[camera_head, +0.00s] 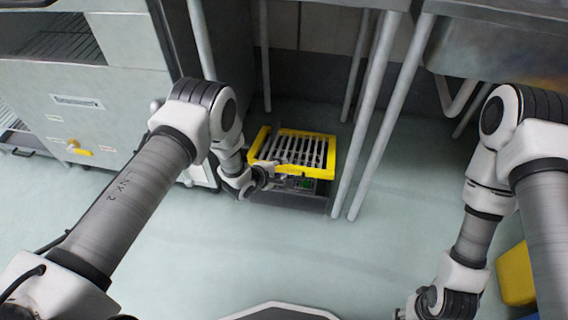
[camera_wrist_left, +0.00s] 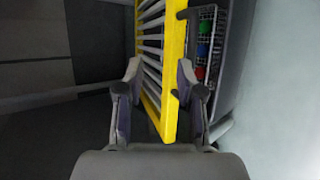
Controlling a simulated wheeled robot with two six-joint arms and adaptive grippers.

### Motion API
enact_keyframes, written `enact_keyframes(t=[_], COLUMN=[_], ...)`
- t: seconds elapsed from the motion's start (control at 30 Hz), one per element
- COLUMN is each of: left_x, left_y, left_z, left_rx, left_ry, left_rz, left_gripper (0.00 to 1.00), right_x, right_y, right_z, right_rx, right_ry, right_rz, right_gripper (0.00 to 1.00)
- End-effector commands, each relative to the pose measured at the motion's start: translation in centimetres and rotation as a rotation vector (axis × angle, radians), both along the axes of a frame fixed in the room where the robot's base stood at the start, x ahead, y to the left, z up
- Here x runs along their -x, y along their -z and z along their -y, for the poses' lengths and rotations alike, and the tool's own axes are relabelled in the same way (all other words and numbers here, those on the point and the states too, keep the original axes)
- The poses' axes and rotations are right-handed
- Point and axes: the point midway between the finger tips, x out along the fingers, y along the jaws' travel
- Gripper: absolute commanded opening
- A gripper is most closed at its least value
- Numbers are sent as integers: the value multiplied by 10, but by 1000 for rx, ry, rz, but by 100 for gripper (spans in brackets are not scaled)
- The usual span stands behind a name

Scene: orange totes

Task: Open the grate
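The grate (camera_head: 300,150) has a yellow frame with grey bars. It lies over a low grey unit on the floor, between metal legs. In the left wrist view its yellow frame (camera_wrist_left: 170,105) runs between my fingers. My left gripper (camera_head: 264,172) is at the grate's front left corner. In the left wrist view this gripper (camera_wrist_left: 160,72) is open, one finger on each side of the frame, with gaps visible; contact at the tips is unclear. My right gripper (camera_head: 422,308) is partly cut off at the bottom edge, away from the grate.
A wire basket (camera_wrist_left: 207,45) with red, blue and green pieces sits beside the frame. Thin metal legs (camera_head: 365,110) stand close right of the grate. A grey cabinet (camera_head: 90,110) stands at left. A yellow container (camera_head: 515,275) is at lower right. The middle floor is clear.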

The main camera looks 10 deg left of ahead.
Motion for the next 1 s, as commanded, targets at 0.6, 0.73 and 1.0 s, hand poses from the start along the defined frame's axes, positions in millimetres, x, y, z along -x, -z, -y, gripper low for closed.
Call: enact_keyframes(t=[0.6, 0.73, 1.0], left_x=[38, 40, 40], left_y=[-30, -29, -28], left_z=[-20, -21, -21], left_rx=[0, 0, 0], left_ry=[-1, -1, -1], left_rz=[-3, -1, -1], left_gripper=[37, 37, 37], right_x=[0, 0, 0], right_y=[-50, -50, -50], right_z=[0, 0, 0], right_rx=[0, 0, 0], right_ry=[0, 0, 0], right_rz=[0, 0, 0], right_gripper=[40, 40, 40])
